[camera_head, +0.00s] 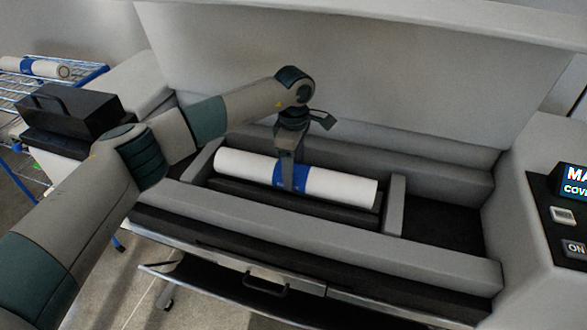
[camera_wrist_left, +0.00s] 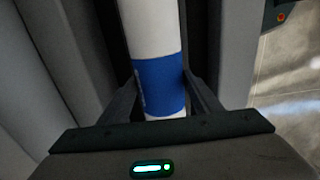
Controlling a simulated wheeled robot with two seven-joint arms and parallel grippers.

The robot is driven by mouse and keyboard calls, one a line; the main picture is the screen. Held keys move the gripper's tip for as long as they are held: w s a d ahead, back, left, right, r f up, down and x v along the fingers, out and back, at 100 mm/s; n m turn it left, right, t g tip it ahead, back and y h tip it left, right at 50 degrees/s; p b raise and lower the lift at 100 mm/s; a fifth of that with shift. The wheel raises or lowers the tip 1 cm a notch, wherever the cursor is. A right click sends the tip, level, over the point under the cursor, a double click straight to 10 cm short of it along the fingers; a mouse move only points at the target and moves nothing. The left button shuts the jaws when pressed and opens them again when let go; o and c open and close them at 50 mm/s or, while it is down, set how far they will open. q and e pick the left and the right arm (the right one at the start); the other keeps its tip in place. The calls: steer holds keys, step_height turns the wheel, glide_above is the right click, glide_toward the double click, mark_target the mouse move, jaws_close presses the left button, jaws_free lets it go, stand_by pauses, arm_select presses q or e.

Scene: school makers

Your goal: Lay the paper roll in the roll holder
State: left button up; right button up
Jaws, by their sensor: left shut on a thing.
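The paper roll (camera_head: 335,187) is white with a blue band around its middle. It lies lengthwise in the grey roll holder (camera_head: 395,205), between the two upright end walls, slightly tilted in the picture. I cannot tell whether it rests on the dark bed below it. My left gripper (camera_head: 290,186) comes down from above and is shut on the roll at the blue band. In the left wrist view the blue band (camera_wrist_left: 160,84) sits between the two fingers (camera_wrist_left: 160,95). My right gripper is not in view.
The large grey machine (camera_head: 340,80) rises behind the holder. A control panel (camera_head: 568,215) with a screen and buttons stands at the right. A black box (camera_head: 70,115) and a blue wire rack (camera_head: 85,78) with another roll (camera_head: 35,67) are at the left. A drawer handle (camera_head: 265,287) is in front.

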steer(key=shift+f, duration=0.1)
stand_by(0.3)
arm_select(q)
steer(key=o, duration=2)
steer(key=shift+c, duration=0.2)
steer(key=shift+f, duration=0.1)
steer(key=shift+r+b, duration=0.4)
steer(key=shift+r, duration=0.2)
step_height(320, 180, up, 6)
steer(key=shift+b, duration=1.05)
steer(key=shift+r, duration=0.25)
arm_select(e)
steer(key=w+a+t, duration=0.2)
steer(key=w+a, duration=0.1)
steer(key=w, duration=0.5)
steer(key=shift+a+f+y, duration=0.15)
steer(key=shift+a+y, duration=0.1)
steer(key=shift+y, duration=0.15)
